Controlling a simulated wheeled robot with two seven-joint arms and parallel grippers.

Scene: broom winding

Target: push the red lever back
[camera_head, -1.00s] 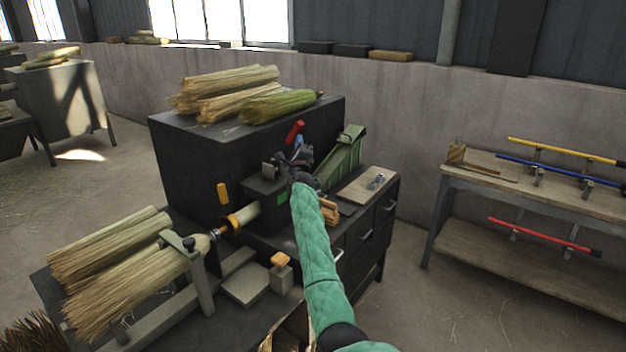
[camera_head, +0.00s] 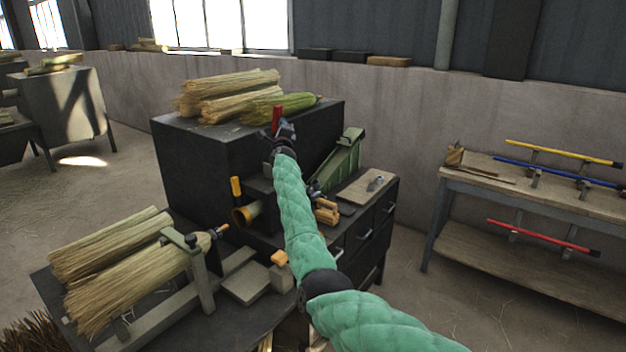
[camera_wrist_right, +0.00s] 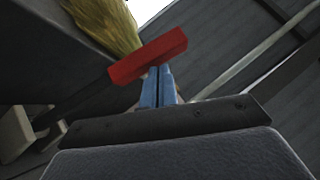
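The red lever (camera_head: 277,117) stands nearly upright by the dark machine cabinet, below the broom bundles; its red grip also crosses the right wrist view (camera_wrist_right: 148,57). My right gripper (camera_head: 287,130) is right at the lever's grip. In the right wrist view its two blue fingers (camera_wrist_right: 158,88) are together, with their tips against or just behind the red grip. They do not wrap around it; whether they touch is hard to tell. The lever's dark shaft runs down to the left there. My left gripper is not in view.
Straw bundles (camera_head: 232,94) lie on the cabinet top. A clamped broom (camera_head: 135,275) lies at the front left, its handle tip apart from the brass collar (camera_head: 246,213). A green sloped part (camera_head: 342,160) stands right of my forearm. A side bench (camera_head: 530,185) holds coloured poles.

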